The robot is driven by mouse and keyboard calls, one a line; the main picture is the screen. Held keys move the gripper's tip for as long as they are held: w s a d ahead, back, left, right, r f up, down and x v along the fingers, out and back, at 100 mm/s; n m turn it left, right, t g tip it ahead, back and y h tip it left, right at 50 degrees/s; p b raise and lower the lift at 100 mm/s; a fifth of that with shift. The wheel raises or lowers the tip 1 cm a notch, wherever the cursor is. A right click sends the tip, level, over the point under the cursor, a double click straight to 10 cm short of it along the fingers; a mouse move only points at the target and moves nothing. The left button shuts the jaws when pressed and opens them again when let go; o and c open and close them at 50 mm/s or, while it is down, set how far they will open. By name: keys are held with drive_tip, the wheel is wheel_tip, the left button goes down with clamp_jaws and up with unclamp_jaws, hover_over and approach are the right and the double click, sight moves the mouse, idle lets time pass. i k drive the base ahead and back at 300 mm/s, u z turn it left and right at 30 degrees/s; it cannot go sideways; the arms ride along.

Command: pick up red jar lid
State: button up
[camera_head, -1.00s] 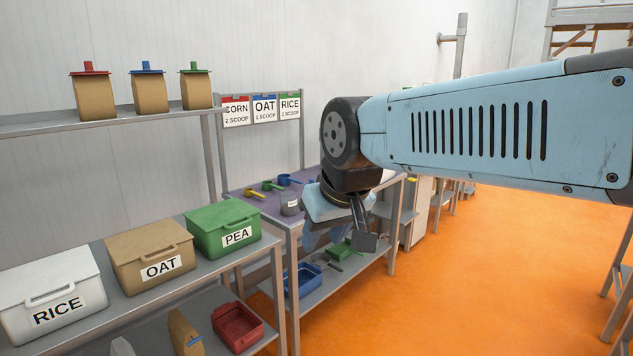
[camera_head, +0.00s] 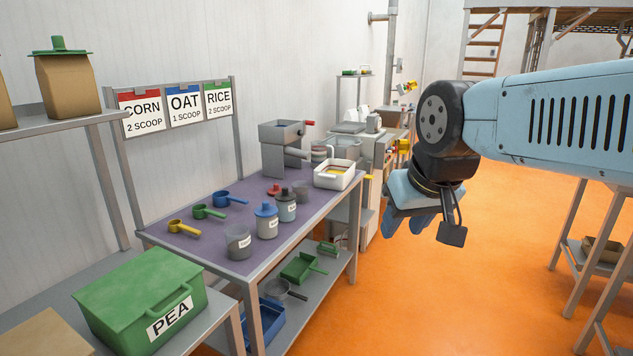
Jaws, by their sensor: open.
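A small red lid (camera_head: 274,189) lies on the purple-topped table, behind the jars. A jar with a blue lid (camera_head: 265,221) and a jar with a dark lid (camera_head: 286,206) stand in front of it. An open grey jar (camera_head: 238,242) stands nearer, and another greyish jar (camera_head: 302,192) stands to the right of the red lid. My gripper (camera_head: 425,230) is open and empty, pointing down over the orange floor to the right of the table, well apart from the lid.
The purple table (camera_head: 310,211) also holds yellow, green and blue scoops, a grey machine (camera_head: 282,145) and a white tray (camera_head: 335,175). A green PEA box (camera_head: 138,295) stands on the near-left shelf. The orange floor (camera_head: 400,300) right of the table is clear.

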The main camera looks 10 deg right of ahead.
sight(274, 191)
drive_tip(key=z, duration=0.35)
drive_tip(key=i, duration=2.7)
drive_tip(key=u, duration=0.45)
